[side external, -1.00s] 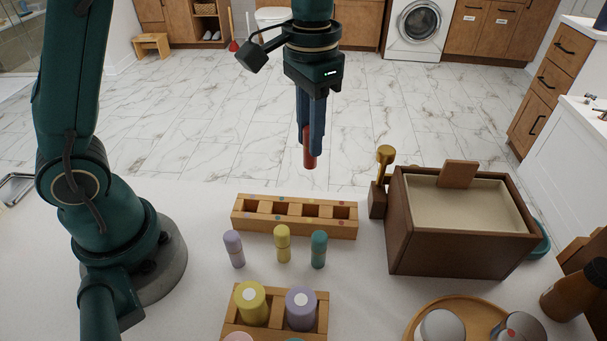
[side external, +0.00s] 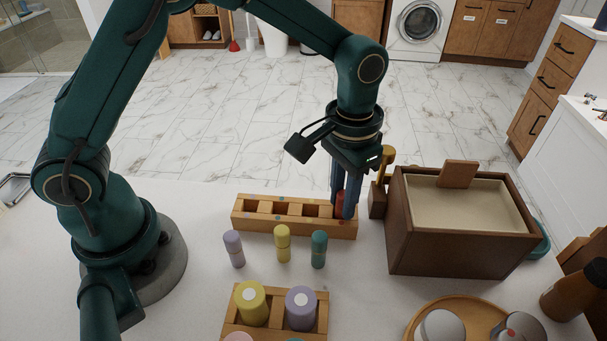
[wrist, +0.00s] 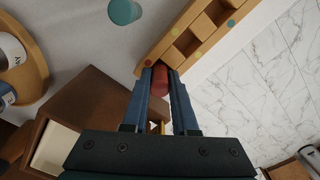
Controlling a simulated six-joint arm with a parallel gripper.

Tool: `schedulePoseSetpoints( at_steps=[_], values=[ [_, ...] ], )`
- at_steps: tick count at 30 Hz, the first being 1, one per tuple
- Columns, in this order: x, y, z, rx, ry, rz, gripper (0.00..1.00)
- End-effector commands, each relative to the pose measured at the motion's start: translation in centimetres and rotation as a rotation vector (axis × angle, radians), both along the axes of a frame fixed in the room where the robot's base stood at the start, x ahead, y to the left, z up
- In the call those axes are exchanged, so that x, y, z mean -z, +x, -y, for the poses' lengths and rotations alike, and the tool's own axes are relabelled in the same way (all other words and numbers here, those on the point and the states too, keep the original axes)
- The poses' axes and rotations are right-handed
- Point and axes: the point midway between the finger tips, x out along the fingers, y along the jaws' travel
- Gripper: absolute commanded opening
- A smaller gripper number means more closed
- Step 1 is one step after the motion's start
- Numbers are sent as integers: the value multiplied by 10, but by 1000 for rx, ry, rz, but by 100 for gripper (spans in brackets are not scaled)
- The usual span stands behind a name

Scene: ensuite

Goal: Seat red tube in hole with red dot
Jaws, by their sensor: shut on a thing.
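My gripper (side external: 344,213) is shut on the red tube (side external: 340,201), over the right end of the long wooden rack (side external: 290,226). In the wrist view the tube (wrist: 160,80) sits between the two blue fingers (wrist: 161,76), at the end hole of the rack (wrist: 190,40). The tube looks upright and its lower end is at or in that hole; how deep it sits I cannot tell. Coloured dots mark the rack beside its holes, a teal one and a yellow one clear in the wrist view.
A lilac tube (side external: 234,249), a yellow tube (side external: 283,244) and a teal tube (side external: 319,250) stand in front of the rack. A brown wooden box (side external: 440,255) and a gold-topped wooden item (side external: 377,200) stand close right of my gripper. A second rack (side external: 236,323) holds wider cylinders.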

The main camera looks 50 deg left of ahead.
Motion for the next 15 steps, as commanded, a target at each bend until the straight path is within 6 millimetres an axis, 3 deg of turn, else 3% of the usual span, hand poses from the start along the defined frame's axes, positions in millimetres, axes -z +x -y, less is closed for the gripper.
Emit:
schedulePoseSetpoints(
  at_steps=[5,6,8,15],
  values=[
    [2,0,0,0,0,-1,0],
    [3,0,0,0,0,-1,30],
    [3,0,0,0,0,0,53],
    [2,0,0,0,0,0,56]
  ],
)
